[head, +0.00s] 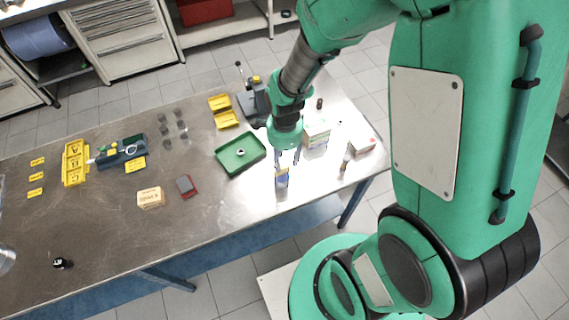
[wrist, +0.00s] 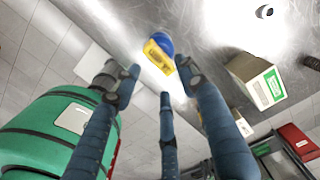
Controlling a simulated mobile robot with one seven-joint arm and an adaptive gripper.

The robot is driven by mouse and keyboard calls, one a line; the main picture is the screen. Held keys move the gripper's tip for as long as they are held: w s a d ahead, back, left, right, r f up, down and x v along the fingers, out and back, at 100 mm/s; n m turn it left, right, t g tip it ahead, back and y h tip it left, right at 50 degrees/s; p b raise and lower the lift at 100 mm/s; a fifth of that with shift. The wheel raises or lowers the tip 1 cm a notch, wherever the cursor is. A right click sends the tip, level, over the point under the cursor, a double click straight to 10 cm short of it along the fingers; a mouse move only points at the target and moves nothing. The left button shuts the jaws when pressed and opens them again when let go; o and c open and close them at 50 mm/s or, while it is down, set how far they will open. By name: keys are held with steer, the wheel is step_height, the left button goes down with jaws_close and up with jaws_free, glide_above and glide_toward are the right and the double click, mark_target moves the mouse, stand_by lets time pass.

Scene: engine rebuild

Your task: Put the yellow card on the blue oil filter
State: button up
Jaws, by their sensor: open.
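The blue oil filter (head: 282,182) stands on the metal table below my gripper (head: 287,158). In the wrist view the filter shows as a rounded blue shape (wrist: 165,42). The yellow card (wrist: 157,57) lies over the filter's top and covers part of it; it appears to rest there, slightly tilted in the picture. My gripper's fingers (wrist: 155,82) are spread open, with nothing between them. They are close to the card and seem apart from it. The fingers partly hide the filter's top in the head view.
A green tray (head: 240,168) holding a small ring is left of the filter. A white and green box (head: 316,135) and a red and white box (head: 362,145) stand to the right. An orange-labelled box (head: 151,198) and a red block (head: 186,187) are farther left. The table's front edge is near.

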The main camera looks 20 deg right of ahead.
step_height(320, 180, up, 7)
steer(key=shift+f, duration=0.2)
steer(key=shift+r, duration=0.1)
stand_by(0.6)
step_height(320, 180, up, 17)
steer(key=n+t, duration=0.3)
steer(key=n, duration=0.6)
glide_above(284, 167)
steer(key=s, duration=0.4)
steer(key=s+r+n+t, duration=0.2)
steer(key=s+r+n, duration=0.6)
steer(key=r+n, duration=0.1)
steer(key=shift+s+d+r+t, duration=0.15)
steer(key=shift+s+r+t, duration=0.2)
steer(key=shift+r, duration=0.3)
steer(key=shift+f, duration=0.15)
step_height(284, 167, down, 10)
steer(key=b, duration=1)
steer(key=shift+f, duration=0.1)
